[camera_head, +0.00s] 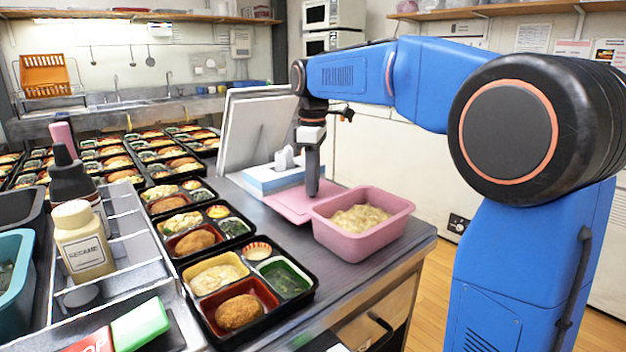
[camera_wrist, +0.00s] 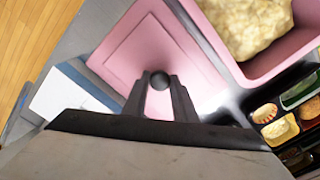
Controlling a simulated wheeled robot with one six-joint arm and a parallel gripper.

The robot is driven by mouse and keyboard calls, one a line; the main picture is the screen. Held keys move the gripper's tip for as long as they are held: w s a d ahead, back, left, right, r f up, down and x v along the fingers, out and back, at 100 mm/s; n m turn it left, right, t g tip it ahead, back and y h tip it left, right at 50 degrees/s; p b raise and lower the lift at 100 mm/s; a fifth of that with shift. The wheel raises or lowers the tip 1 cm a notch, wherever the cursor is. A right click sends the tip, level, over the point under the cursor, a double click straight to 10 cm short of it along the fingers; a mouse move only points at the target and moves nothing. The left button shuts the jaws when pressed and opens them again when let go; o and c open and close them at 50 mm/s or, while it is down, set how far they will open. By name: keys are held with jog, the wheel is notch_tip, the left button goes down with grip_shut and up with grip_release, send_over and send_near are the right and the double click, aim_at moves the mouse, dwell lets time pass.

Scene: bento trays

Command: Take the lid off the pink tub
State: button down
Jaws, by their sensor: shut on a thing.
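The pink tub (camera_head: 362,240) stands open on the steel counter, with pale, lumpy food (camera_head: 360,218) inside; the wrist view shows its rim (camera_wrist: 245,78) at upper right. The pink lid (camera_head: 290,206) is off the tub, flat beside it on the far left side. In the wrist view the lid (camera_wrist: 125,60) is square, with a round dark knob (camera_wrist: 159,80). My gripper (camera_head: 312,188) points straight down over the lid. Its fingers (camera_wrist: 160,92) are shut on the knob. I cannot tell whether the lid touches the counter.
A blue-and-white tissue box (camera_head: 270,180) sits right behind the lid, before a white panel (camera_head: 258,130). Filled bento trays (camera_head: 262,325) line the counter's left. A sesame bottle (camera_head: 83,242) and a sauce bottle stand further left. Bare counter (camera_head: 290,240) lies between trays and tub.

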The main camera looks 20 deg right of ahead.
jog(key=shift+f, duration=1.1)
dwell(0.4)
jog(key=c, duration=1.4)
grip_release()
jog(key=shift+o, duration=0.2)
